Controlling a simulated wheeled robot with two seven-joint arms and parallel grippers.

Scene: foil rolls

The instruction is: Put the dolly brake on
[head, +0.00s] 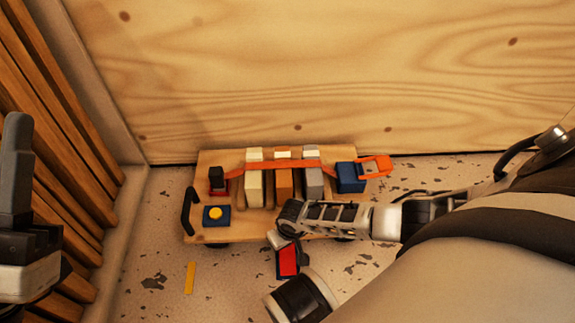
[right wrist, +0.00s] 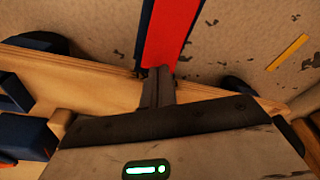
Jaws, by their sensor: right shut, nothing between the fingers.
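The wooden dolly (head: 205,162) stands on the floor against the plywood wall. A red pedal on a dark blue base (head: 288,262) sticks out from its near edge; I take it for the brake, and its tilt is hard to tell. In the right wrist view the red pedal (right wrist: 171,32) lies just beyond my fingertips. My right gripper (right wrist: 160,72) is shut and empty at the dolly's near edge, close to the pedal; contact is unclear. In the head view my arm partly covers the pedal's upper end. My left gripper (head: 17,130) is at the left edge, away from the dolly.
Several upright blocks (head: 284,184) stand on the dolly under an orange strap (head: 262,165), beside a blue block (head: 350,177). A blue pad with a yellow button (head: 216,214) and a black handle (head: 188,210) are at its left. A yellow strip (head: 189,277) lies on clear floor.

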